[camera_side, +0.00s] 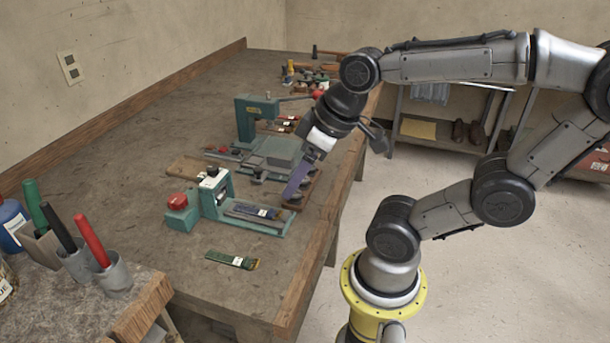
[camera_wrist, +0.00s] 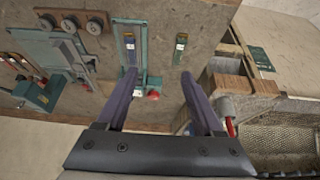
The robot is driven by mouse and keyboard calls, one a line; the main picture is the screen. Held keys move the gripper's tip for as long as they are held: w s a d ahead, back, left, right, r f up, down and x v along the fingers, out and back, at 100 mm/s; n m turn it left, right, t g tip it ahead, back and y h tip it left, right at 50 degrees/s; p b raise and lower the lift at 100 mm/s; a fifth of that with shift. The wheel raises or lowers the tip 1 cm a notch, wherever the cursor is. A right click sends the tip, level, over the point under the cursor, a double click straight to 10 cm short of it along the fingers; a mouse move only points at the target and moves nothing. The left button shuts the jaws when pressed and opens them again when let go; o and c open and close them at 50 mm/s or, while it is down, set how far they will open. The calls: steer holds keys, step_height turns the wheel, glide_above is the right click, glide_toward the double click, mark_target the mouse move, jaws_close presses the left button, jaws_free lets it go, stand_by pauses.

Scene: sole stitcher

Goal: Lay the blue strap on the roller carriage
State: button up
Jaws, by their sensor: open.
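A blue strap (camera_side: 257,211) lies on the low bed of a teal device (camera_side: 270,229) with a red knob. In the wrist view the blue strap (camera_wrist: 129,45) lies lengthwise on that bed. A grey flat-topped block (camera_side: 283,152) stands beside the teal C-shaped machine (camera_side: 245,120); I cannot tell for certain which part is the roller carriage. My gripper (camera_side: 294,190) is above the bench near its right edge, behind and right of the blue strap. In the wrist view its purple fingers (camera_wrist: 158,73) are apart, with nothing between them.
A green strap (camera_side: 232,260) lies alone on the bench, in front of the teal device. A wooden block with dark knobs (camera_wrist: 71,22) is near my gripper. Several straps (camera_side: 285,124) lie farther back. Cups with coloured handles (camera_side: 112,275) stand at lower left.

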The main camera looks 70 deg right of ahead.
steer(key=shift+s+a+r, duration=0.25)
steer(key=shift+s+a, duration=0.1)
steer(key=shift+s, duration=0.15)
steer(key=shift+s+a+r, duration=0.2)
steer(key=shift+s+a, duration=0.15)
steer(key=shift+s, duration=0.1)
